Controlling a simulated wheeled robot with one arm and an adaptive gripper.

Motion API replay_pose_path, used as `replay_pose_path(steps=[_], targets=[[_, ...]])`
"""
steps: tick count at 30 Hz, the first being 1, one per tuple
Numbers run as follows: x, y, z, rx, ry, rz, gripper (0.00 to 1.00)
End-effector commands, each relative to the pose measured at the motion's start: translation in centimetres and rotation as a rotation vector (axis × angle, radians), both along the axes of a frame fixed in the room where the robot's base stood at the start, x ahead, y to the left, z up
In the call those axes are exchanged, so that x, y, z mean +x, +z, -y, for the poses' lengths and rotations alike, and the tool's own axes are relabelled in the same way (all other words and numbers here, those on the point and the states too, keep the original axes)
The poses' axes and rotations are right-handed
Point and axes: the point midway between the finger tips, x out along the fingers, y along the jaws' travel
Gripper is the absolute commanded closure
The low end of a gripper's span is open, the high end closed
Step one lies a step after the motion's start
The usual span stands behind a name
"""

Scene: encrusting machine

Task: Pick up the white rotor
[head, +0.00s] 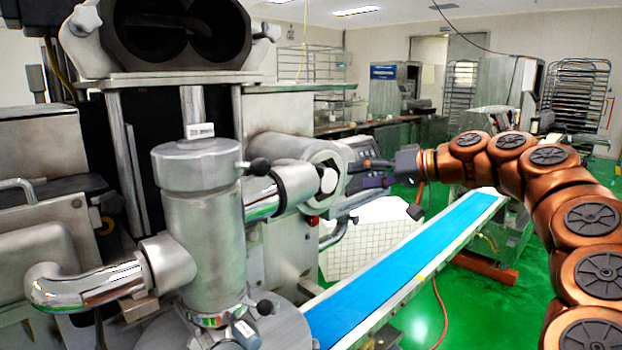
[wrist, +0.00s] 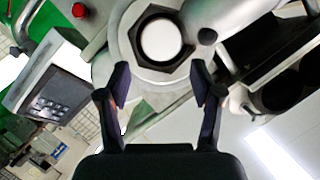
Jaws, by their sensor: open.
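In the wrist view, a round white face, which I take for the white rotor (wrist: 161,39), sits inside a dark hexagonal collar (wrist: 161,68) on the machine's metal housing. My gripper (wrist: 160,82) is open, with its two dark fingers spread apart below the collar in the picture and nothing between them. In the head view, my gripper (head: 350,176) is in front of the round end of the metal housing, just to its right. I cannot tell whether a fingertip touches the collar.
The upright steel cylinder (head: 203,235) with pipes and knobs stands left of the housing. A blue conveyor belt (head: 400,268) runs below my arm. A keypad panel (wrist: 52,92) is at the left of the wrist view. Racks (head: 575,100) stand far back.

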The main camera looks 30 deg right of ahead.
Motion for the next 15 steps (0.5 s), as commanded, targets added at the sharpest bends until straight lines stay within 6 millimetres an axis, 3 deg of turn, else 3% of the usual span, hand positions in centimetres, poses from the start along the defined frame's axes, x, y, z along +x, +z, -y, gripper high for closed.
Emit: replay_pose_path(steps=[15], targets=[[4.0,-1.0,-2.2,0.001,0.003,-0.004,0.35]])
